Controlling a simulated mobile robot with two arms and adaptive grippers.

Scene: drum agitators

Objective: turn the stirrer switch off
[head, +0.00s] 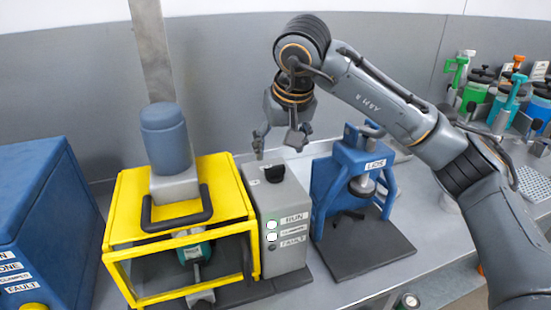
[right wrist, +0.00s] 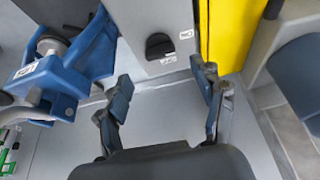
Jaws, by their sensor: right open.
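The stirrer switch is a black rotary knob (head: 274,173) on top of a grey control box (head: 286,211). The box's front carries RUN, CLAMPED and FAULT labels beside small round lamps, two of which look white. My right gripper (head: 279,143) is above the box's back part, open and empty. In the right wrist view the knob (right wrist: 160,46) lies ahead of the two spread fingertips (right wrist: 165,78), apart from both, with small white labels near it. I cannot read the knob's position. My left gripper is out of view.
A yellow-framed stirrer (head: 230,188) with a blue motor stands left of the box. A blue LIDS press (head: 360,165) stands close on its right. A large blue cabinet (head: 40,225) is at far left. Coloured containers (head: 508,92) stand at far right.

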